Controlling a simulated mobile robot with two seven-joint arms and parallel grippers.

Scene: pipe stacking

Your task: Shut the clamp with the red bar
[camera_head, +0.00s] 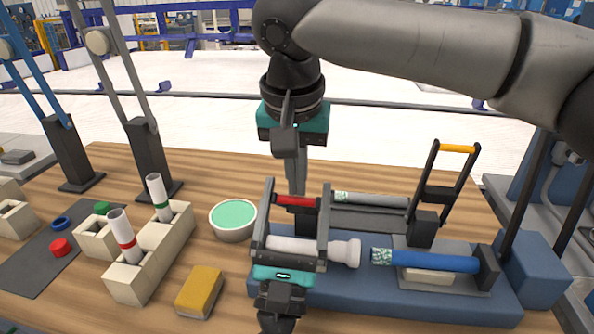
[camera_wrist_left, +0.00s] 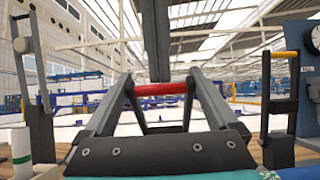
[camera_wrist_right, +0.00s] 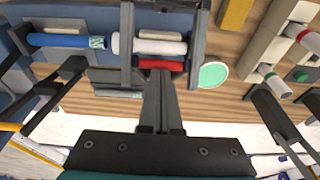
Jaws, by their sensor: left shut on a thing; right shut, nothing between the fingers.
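The red bar (camera_head: 297,201) of the clamp lies level, low over a dark block, at the left end of the blue fixture. My left gripper (camera_head: 298,185) comes from the front, its two fingers spread wide at the bar's two ends; the left wrist view shows the red bar (camera_wrist_left: 160,87) spanning between them. My right gripper (camera_head: 296,190) reaches down from above, its fingers together and empty, tips right at the bar. In the right wrist view the fingertips (camera_wrist_right: 160,75) meet the red bar (camera_wrist_right: 162,64). Whether the clamp is fully down is hidden.
A white pipe (camera_head: 340,252) passes beneath my left fingers; a blue pipe (camera_head: 430,261) lies to its right. The orange-barred clamp (camera_head: 458,149) stands raised at right. A green-filled bowl (camera_head: 233,217), yellow block (camera_head: 199,291) and beige holders (camera_head: 132,280) with upright pipes stand left.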

